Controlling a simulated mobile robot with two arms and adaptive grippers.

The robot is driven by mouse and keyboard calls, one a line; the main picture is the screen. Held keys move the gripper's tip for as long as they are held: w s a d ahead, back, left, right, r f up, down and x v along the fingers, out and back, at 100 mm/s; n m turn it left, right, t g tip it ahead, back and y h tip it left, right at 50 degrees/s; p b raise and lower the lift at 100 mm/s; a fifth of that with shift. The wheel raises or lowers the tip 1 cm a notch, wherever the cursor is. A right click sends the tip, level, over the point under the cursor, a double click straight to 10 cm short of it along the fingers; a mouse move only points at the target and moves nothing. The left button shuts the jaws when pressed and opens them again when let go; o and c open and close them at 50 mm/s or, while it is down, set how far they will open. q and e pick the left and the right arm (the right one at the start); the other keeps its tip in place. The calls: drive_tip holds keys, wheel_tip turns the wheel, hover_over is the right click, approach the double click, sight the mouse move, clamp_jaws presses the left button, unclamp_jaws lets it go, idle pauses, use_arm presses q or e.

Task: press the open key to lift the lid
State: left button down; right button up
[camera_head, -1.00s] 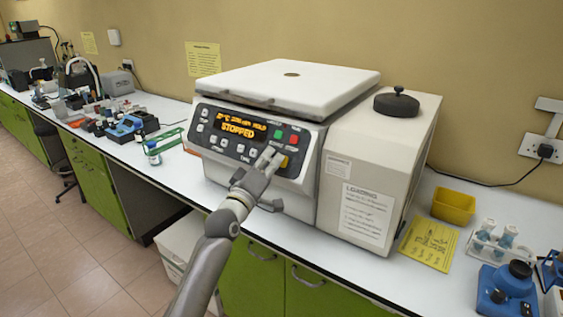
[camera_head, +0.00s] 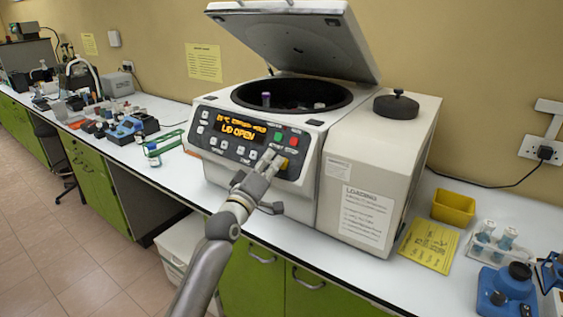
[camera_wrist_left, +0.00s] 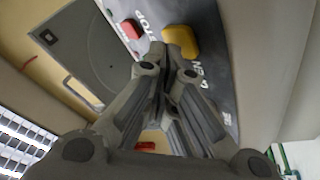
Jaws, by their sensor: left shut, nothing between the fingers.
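The centrifuge (camera_head: 308,208) stands on the bench with its lid (camera_head: 300,40) raised and tilted back, and the round chamber (camera_head: 290,96) is uncovered. Its display (camera_head: 238,130) reads "LID OPEN". The yellow open key (camera_head: 292,163) is at the right of the panel; it also shows in the left wrist view (camera_wrist_left: 180,42). My left gripper (camera_head: 272,158) is shut and empty, its fingertips close in front of the panel beside the yellow key. I cannot tell whether they touch it. My right gripper is not in view.
A black knob-topped disc (camera_head: 396,104) sits on the machine's right housing. A yellow bin (camera_head: 453,207), a vial rack (camera_head: 492,243) and a blue device (camera_head: 507,292) stand to the right. A green rack (camera_head: 172,138) and small bottle (camera_head: 153,154) are on the left.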

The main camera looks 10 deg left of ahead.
use_arm(q)
drive_tip(key=shift+s+a+r, duration=0.15)
drive_tip(key=shift+s+r, duration=0.15)
drive_tip(key=shift+s, duration=0.15)
drive_tip(key=shift+p, duration=0.4)
drive_tip(key=s+r+p, duration=0.1)
drive_tip(key=s+a+p, duration=0.1)
drive_tip(key=s+r+p, duration=0.1)
drive_tip(key=s+p, duration=0.1)
drive_tip(key=shift+a+r, duration=0.25)
drive_tip(key=shift+r, duration=0.1)
